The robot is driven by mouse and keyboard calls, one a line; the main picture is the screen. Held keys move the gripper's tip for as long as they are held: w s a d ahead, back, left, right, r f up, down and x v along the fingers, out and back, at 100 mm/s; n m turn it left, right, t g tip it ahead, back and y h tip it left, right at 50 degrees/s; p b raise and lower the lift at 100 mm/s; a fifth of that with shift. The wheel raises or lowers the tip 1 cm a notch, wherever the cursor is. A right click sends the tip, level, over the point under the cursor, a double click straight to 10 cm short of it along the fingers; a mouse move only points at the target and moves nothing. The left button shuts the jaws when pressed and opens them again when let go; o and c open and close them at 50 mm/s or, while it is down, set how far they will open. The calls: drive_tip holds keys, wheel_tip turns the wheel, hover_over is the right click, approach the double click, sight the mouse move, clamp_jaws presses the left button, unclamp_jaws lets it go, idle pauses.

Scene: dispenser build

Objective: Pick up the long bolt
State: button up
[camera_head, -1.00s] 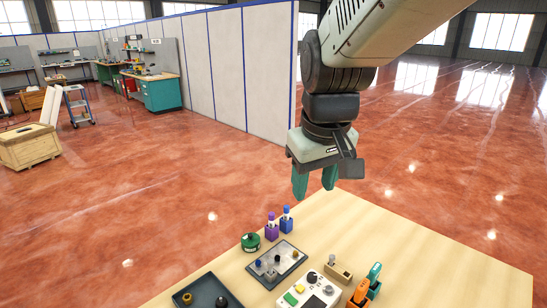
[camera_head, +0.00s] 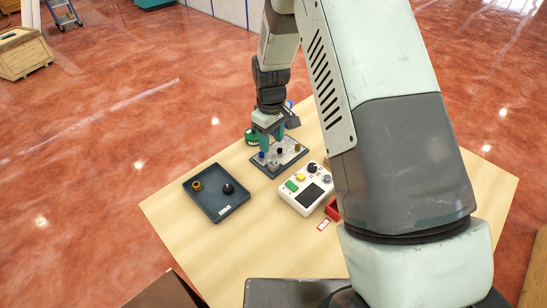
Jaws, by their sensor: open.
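My gripper (camera_head: 271,148) is open, with its teal fingers pointing down just over the dark plate (camera_head: 262,168). The plate holds several small pieces: a blue one (camera_head: 261,155), a black one (camera_head: 280,151), a gold one (camera_head: 297,147) and a silvery one (camera_head: 273,162) right below the fingers. The silvery piece may be the long bolt, but it is too small to be sure. I cannot tell whether the fingers touch any piece. The wooden block with a silvery pin seen earlier is hidden behind my arm.
A dark tray (camera_head: 216,210) with a gold ring (camera_head: 197,186) and a black knob (camera_head: 228,188) lies at the left. The table's front left is clear.

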sight(273, 152)
drive_tip(key=f, duration=0.6)
drive_tip(key=shift+d+f, duration=0.3)
clamp_jaws()
